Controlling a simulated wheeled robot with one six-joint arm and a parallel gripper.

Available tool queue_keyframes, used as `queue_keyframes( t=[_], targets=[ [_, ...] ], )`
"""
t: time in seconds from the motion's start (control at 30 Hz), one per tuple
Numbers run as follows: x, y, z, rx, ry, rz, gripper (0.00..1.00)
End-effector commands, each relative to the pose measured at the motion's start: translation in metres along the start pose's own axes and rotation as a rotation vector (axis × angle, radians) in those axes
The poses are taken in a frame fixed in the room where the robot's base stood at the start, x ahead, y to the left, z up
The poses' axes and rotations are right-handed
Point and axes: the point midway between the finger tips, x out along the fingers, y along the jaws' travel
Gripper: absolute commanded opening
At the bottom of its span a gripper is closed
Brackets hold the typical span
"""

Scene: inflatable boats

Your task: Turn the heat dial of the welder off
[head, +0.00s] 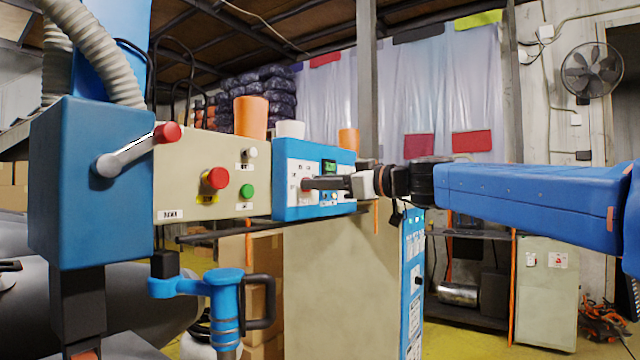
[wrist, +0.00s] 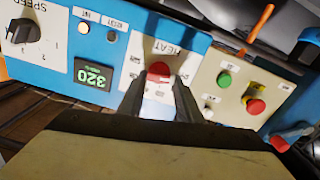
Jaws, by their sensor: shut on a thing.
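The welder's blue and white control panel (head: 290,180) faces my arm in the head view. Its red heat dial (wrist: 158,71) sits under the word HEAT in the wrist view, on a white plate. My gripper (wrist: 160,95) has its two dark fingers on either side of the dial and is shut on it. In the head view my gripper (head: 312,184) reaches in from the right and touches the panel, and the dial (head: 306,184) is partly covered by the fingers. A green display (wrist: 92,76) reads 320. The dial's pointer mark cannot be made out.
A black speed dial (wrist: 25,32) sits left of the display in the wrist view. A beige panel (head: 190,205) beside the dial panel carries a red emergency button (head: 215,178) and a green button (head: 246,191). A lever with a red knob (head: 167,132) stands further left.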

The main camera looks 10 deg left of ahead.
Motion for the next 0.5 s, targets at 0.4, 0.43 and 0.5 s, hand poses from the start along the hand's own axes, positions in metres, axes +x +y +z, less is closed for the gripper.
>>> queue_keyframes(
  t=[0.4,0.43,0.5],
  targets=[
    [0.0002,-0.0002,0.0009,0.001,-0.001,-0.001,0.51],
    [0.0002,-0.0001,0.0008,0.001,-0.001,-0.001,0.51],
    [-0.0005,0.0,0.0006,0.001,-0.001,0.0,0.51]
  ],
)
